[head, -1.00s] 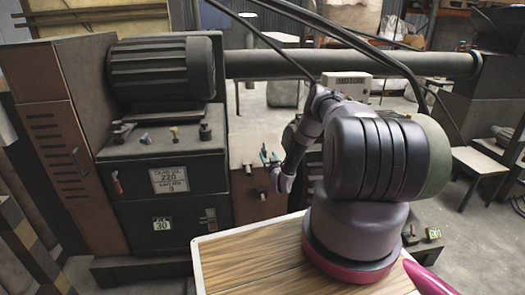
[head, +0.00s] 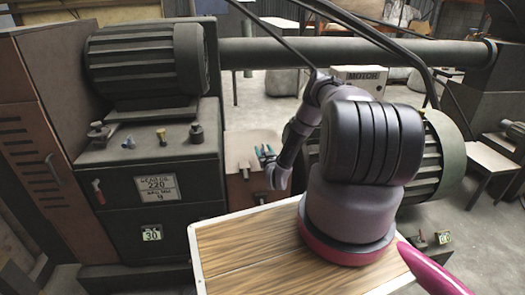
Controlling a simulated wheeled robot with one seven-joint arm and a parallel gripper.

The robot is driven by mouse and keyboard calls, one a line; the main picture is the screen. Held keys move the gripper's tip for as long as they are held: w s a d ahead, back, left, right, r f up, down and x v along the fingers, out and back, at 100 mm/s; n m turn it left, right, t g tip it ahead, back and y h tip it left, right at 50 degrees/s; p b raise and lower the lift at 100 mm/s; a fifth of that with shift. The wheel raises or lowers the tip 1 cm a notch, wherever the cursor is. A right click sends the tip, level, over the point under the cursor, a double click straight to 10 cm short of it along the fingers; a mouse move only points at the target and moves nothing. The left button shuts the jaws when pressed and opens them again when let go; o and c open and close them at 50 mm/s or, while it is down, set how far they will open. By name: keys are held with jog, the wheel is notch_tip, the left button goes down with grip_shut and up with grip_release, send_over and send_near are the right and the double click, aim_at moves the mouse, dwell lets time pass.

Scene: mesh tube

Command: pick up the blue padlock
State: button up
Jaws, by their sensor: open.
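A small blue thing (head: 128,143), which looks like the blue padlock, sits on the flat top of the dark machine (head: 150,212) at the left. It is too small for its shape to be sure. My gripper (head: 272,183) hangs at the end of my folded arm, well to the right of the blue thing and apart from it. It is open and appears empty, though its fingers show only small.
A yellow piece (head: 161,136) and dark fittings (head: 196,132) stand near the blue thing. A ribbed motor (head: 146,62) rises behind them. A teal object (head: 266,154) lies on a board behind my gripper. A wood-grain top (head: 240,245) lies in front.

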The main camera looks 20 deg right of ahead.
grip_shut()
